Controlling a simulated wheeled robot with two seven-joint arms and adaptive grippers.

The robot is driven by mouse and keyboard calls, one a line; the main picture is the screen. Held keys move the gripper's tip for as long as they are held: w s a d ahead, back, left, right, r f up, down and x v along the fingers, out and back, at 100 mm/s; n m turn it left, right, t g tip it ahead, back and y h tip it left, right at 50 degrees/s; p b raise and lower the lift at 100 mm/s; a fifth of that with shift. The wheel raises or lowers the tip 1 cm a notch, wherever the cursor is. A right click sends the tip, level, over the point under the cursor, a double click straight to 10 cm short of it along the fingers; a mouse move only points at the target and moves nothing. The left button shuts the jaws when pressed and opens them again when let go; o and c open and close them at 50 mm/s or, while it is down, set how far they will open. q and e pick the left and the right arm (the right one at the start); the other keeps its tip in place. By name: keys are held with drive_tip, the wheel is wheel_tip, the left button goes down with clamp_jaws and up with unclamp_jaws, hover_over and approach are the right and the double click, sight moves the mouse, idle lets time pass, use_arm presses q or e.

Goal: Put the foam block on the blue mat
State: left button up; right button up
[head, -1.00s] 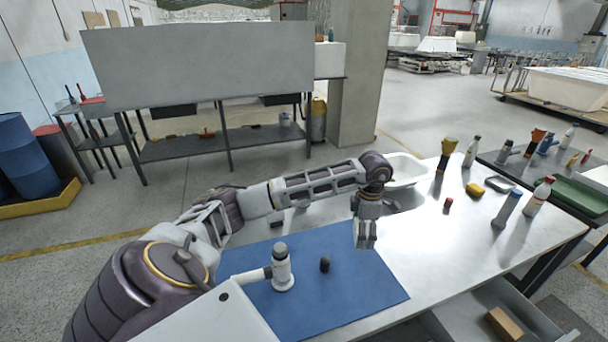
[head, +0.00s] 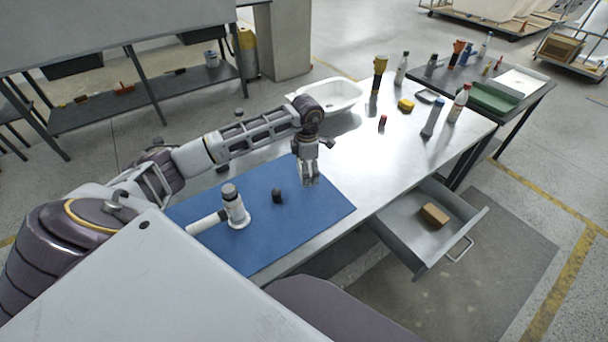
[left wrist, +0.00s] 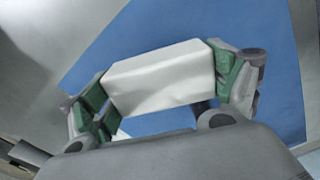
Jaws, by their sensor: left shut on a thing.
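The blue mat (head: 265,225) lies flat on the near left part of the metal table. In the left wrist view the same gripper (left wrist: 165,85) is shut on a white, smooth-sided block, the foam block (left wrist: 160,78), with a green-padded finger at each end. The mat shows behind the block in that view (left wrist: 170,35). In the head view the block is mostly hidden by the fingers.
A white basin (head: 335,95), bottles (head: 434,118) and a yellow item (head: 406,105) are farther back. The open drawer (head: 400,222) holds a brown block (head: 433,214).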

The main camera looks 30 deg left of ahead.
use_arm(q)
drive_tip(key=shift+f, duration=0.45)
drive_tip(key=shift+f, duration=0.1)
use_arm(e)
drive_tip(key=shift+a, duration=0.1)
use_arm(q)
wheel_tip(320, 180, down, 2)
drive_tip(key=shift+f, duration=0.75)
use_arm(e)
drive_tip(key=shift+s+a+r, duration=0.1)
drive_tip(key=shift+s+a, duration=0.3)
drive_tip(key=shift+a, duration=0.05)
use_arm(q)
drive_tip(key=shift+f, duration=0.1)
use_arm(e)
drive_tip(key=shift+d, duration=0.1)
